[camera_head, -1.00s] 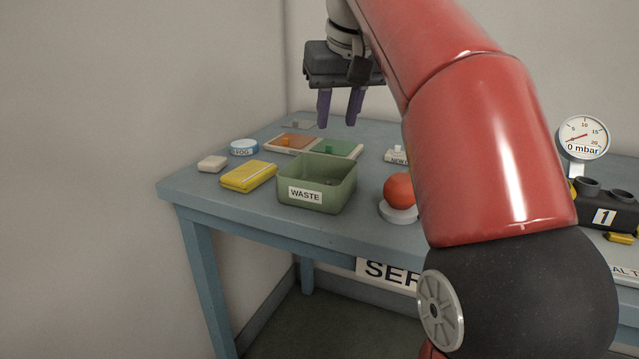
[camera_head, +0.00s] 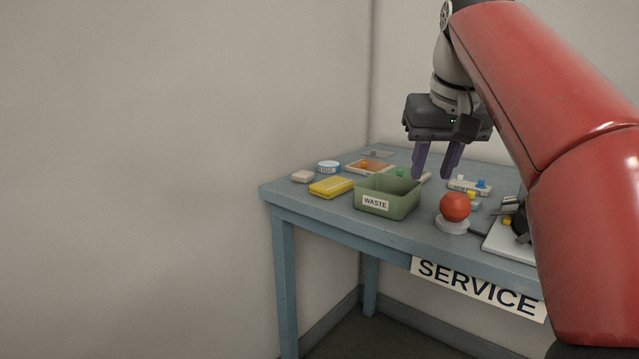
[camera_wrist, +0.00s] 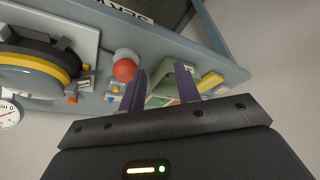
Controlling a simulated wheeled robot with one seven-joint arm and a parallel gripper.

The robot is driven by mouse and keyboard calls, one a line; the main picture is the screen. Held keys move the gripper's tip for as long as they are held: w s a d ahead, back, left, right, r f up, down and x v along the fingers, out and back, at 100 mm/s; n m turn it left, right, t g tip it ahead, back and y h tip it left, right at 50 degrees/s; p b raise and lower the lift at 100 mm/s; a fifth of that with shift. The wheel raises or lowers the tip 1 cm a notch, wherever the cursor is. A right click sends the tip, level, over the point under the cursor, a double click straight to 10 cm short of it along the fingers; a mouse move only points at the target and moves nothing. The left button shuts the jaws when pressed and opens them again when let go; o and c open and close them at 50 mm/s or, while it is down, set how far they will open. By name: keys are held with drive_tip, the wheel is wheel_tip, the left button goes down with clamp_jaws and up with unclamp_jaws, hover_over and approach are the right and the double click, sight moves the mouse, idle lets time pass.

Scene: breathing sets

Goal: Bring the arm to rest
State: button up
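My gripper (camera_head: 435,172) hangs in the air above the blue table (camera_head: 310,208), over the back right part of the green WASTE bin as seen in the head view. Its two purple fingers are apart, with nothing visible between them. The fingers also show in the wrist view (camera_wrist: 160,90), spread and empty. My red arm runs from the gripper down the right side of the head view and hides the right part of the table.
The WASTE bin (camera_head: 388,205), a yellow pack (camera_head: 332,187), a whitish block (camera_head: 303,176) and a blue-white tin (camera_head: 328,167) stand at left. A red ball (camera_head: 455,207) on a white base stands near the front edge. A black and yellow device (camera_wrist: 35,65) shows in the wrist view.

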drive_tip(key=s+f, duration=0.6)
drive_tip(key=f, duration=0.3)
drive_tip(key=s+a+f, duration=0.1)
drive_tip(key=s+f, duration=0.6)
drive_tip(key=f, duration=0.3)
drive_tip(key=s+f+t, duration=0.1)
drive_tip(key=s+f, duration=0.5)
drive_tip(key=f, duration=0.3)
drive_tip(key=shift+s+a+f, duration=0.15)
drive_tip(key=shift+a+f, duration=0.2)
